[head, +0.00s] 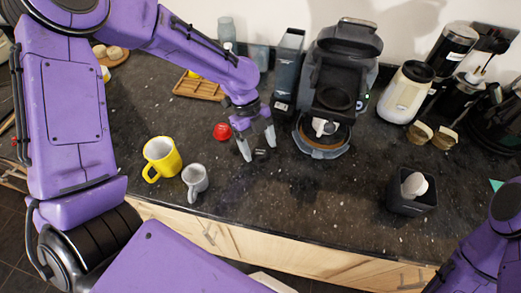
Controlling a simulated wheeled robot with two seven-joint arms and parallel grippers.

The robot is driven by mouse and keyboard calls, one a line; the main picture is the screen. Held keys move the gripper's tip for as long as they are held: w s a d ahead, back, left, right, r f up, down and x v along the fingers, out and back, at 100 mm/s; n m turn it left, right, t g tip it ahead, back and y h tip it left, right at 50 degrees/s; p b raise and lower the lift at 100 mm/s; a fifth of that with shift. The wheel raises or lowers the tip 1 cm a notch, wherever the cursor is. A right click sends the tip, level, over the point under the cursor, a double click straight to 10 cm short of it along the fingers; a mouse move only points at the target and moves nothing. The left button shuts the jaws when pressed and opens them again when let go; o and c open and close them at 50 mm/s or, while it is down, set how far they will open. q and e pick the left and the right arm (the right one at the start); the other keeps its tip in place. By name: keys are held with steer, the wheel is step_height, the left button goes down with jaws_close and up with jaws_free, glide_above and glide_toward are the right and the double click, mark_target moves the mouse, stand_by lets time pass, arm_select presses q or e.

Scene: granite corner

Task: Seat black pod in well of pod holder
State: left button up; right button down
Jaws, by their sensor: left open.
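My left gripper (257,144) points down at the counter with its two fingers apart. A small black piece that looks like the black pod (261,153) lies on the dark counter at the fingertips; it is too small and dark to tell whether a finger touches it. The coffee machine (341,62) stands to the right of the gripper with its top raised. A dark round opening in it (337,98) looks like the pod holder; its well is hard to make out. A white cup (323,127) sits under it. My right gripper is out of view.
A red round object (222,131) lies just left of my left gripper. A yellow mug (161,158) and a grey mug (195,180) stand at front left. A wooden tray (198,87) is behind. A black bin (412,195) stands at right. The front middle counter is clear.

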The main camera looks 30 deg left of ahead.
arm_select(q)
steer(key=shift+s+d+f, duration=0.1)
steer(key=shift+d+f, duration=0.05)
steer(key=shift+f, duration=0.15)
steer(key=shift+s, duration=0.2)
steer(key=c, duration=1.1)
steer(key=shift+r, duration=0.1)
